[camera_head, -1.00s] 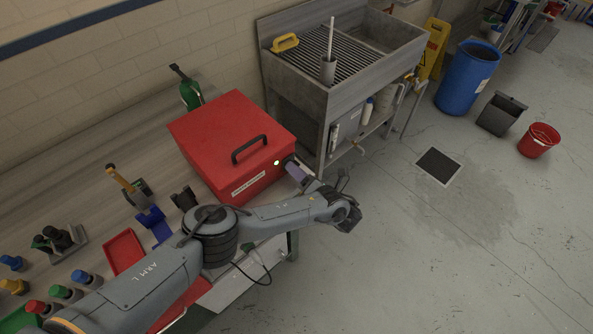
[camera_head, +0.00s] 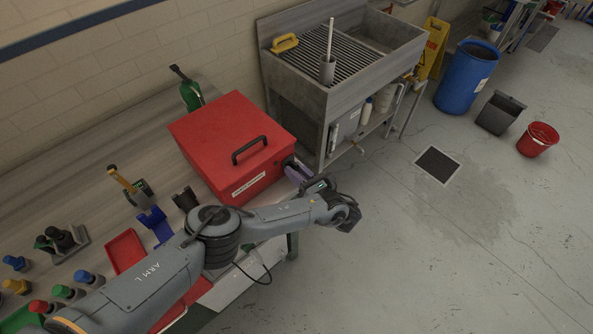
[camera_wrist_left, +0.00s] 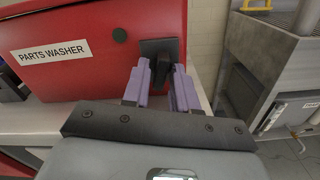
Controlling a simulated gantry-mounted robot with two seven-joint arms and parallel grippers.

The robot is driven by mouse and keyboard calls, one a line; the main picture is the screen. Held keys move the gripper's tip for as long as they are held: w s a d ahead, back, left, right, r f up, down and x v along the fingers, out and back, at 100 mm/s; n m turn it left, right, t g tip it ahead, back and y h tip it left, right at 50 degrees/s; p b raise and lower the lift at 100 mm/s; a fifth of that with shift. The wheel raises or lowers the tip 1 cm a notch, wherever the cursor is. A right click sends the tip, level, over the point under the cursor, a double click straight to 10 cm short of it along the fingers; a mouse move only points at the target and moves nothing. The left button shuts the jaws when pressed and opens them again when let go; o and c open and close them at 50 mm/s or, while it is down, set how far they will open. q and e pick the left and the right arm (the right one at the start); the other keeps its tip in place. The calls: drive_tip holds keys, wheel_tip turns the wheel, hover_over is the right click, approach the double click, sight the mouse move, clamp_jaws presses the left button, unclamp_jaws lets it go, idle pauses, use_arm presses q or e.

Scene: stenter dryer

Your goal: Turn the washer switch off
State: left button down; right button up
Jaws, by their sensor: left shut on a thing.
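The red parts washer (camera_head: 225,135) sits on the workbench, with a black handle on its lid. In the left wrist view its front (camera_wrist_left: 90,50) carries a "PARTS WASHER" label, a dark round indicator (camera_wrist_left: 119,35) and a black switch plate (camera_wrist_left: 155,47). My left gripper (camera_head: 297,172) is at the washer's right end. In the left wrist view its purple fingers (camera_wrist_left: 167,80) are shut on the dark switch lever (camera_wrist_left: 180,74), which is partly hidden between them. The indicator shows no light now. My right gripper is in neither view.
A grey metal sink (camera_head: 340,75) stands just right of the washer. Green bottle (camera_head: 190,92), red tray (camera_head: 124,250) and several coloured-cap items are on the bench (camera_head: 90,205). Blue barrel (camera_head: 466,78) and red bucket (camera_head: 538,140) stand on the floor at right.

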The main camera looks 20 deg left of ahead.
use_arm(q)
drive_tip(key=shift+n, duration=1.6)
drive_tip(key=c, duration=1.2)
unclamp_jaws()
drive_tip(key=shift+o, duration=0.2)
drive_tip(key=shift+d, duration=0.1)
